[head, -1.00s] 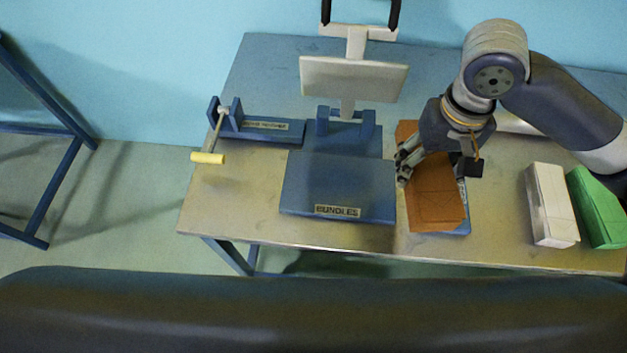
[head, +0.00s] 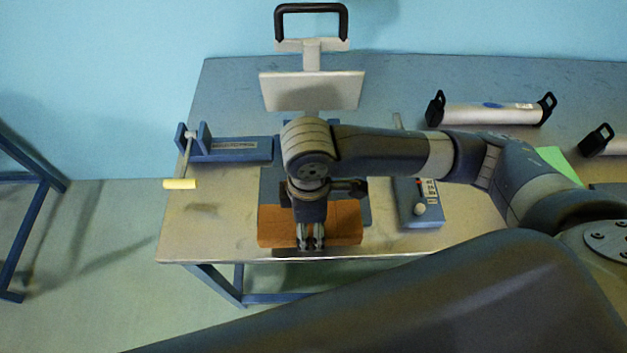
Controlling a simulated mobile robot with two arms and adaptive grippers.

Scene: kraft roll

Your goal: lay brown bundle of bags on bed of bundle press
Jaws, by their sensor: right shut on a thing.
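The brown bundle of bags (head: 345,222) lies crosswise at the front part of the bundle press bed (head: 272,186), with its long side left to right. My right gripper (head: 311,246) points down over the middle of the bundle and is shut on it. The bundle covers the bed's front; whether it rests on the bed or hangs just above it, I cannot tell. The pale press plate (head: 312,91) stands raised behind the bed, with a black handle (head: 312,9) on top. My right arm hides the middle of the press. My left gripper is not in view.
A blue crank device with a yellow handle (head: 180,184) is at left. A blue box with a knob (head: 418,204) sits right of the press. A white cylinder with black ends (head: 492,113) lies at back right. The table's front edge is close to the bundle.

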